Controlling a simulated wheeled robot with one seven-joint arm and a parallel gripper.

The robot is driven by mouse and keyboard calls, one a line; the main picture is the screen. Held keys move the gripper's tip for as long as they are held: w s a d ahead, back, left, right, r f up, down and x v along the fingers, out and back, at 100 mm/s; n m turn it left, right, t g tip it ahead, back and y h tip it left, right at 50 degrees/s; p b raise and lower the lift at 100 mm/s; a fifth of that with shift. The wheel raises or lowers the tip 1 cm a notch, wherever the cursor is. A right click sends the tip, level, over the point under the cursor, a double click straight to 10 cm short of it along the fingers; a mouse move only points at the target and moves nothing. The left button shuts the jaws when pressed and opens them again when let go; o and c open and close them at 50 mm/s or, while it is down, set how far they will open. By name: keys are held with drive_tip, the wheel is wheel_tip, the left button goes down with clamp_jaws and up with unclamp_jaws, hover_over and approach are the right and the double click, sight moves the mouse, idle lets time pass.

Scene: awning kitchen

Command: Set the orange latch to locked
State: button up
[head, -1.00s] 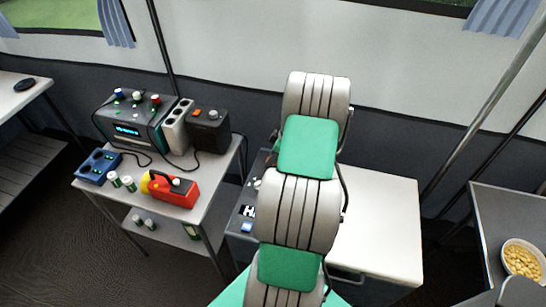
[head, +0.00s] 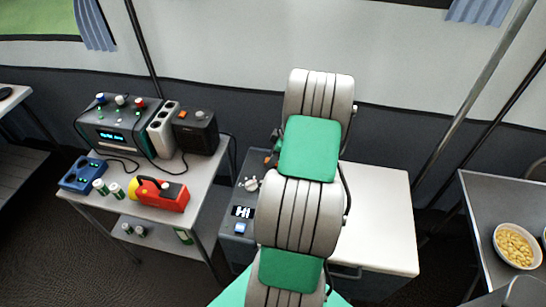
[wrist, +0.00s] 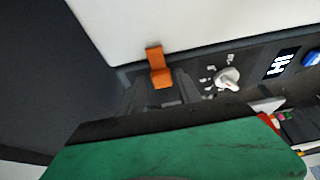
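The orange latch (wrist: 159,68) sits on the dark front panel of a white-topped appliance in the wrist view, upright in the picture, left of a white knob (wrist: 228,78). In the head view only a small orange bit of the latch (head: 268,158) shows beside my arm. My gripper (wrist: 164,92) appears as dark grey parts just below the latch in the wrist view, very close to it. Touching cannot be made out. The green and black part of my own wrist fills the bottom. My arm hides the gripper in the head view.
A cart (head: 205,190) at left holds a red flashlight (head: 170,196), a blue socket block (head: 82,174) and machines. At right a table carries a bowl of yellow food (head: 515,246).

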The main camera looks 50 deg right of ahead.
drive_tip(key=shift+o, duration=0.7)
drive_tip(key=shift+a, duration=0.1)
drive_tip(key=v, duration=0.7)
drive_tip(key=shift+r, duration=0.35)
drive_tip(key=shift+s, duration=0.1)
